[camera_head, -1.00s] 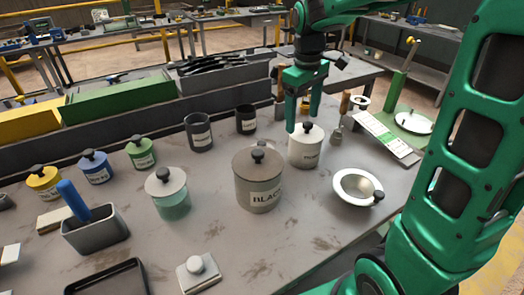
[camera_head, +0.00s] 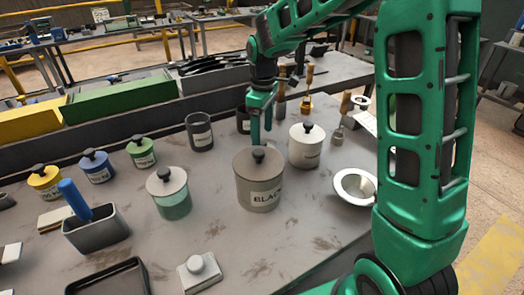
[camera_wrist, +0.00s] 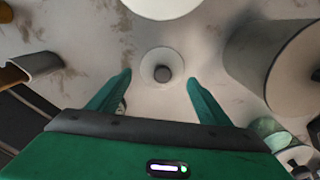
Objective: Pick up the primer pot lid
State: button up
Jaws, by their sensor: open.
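A white pot (camera_head: 305,152) with a label too small to read stands right of the grey pot marked BLACK (camera_head: 258,192); its pale lid (camera_head: 314,133) with a dark knob sits on top. My gripper (camera_head: 262,138) points down behind the grey pot, left of the white pot. In the wrist view my gripper (camera_wrist: 160,77) is open, with a small pale round lid-like disc (camera_wrist: 148,69) and dark knob showing between its fingers. I cannot tell whether this disc is the primer lid. The head view does not show it; the grey pot hides that spot.
The grey pot (camera_wrist: 268,50) stands close on the right in the wrist view, and a white rounded thing (camera_wrist: 162,6) at its top edge. Two dark cups (camera_head: 200,135) stand behind. A white bowl (camera_head: 343,183) is partly hidden by my arm. The front right table is clear.

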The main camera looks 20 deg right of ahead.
aim_at(262, 142)
jog(key=shift+s+f, duration=0.1)
jog(key=shift+f, duration=2.5)
jog(key=c, duration=0.7)
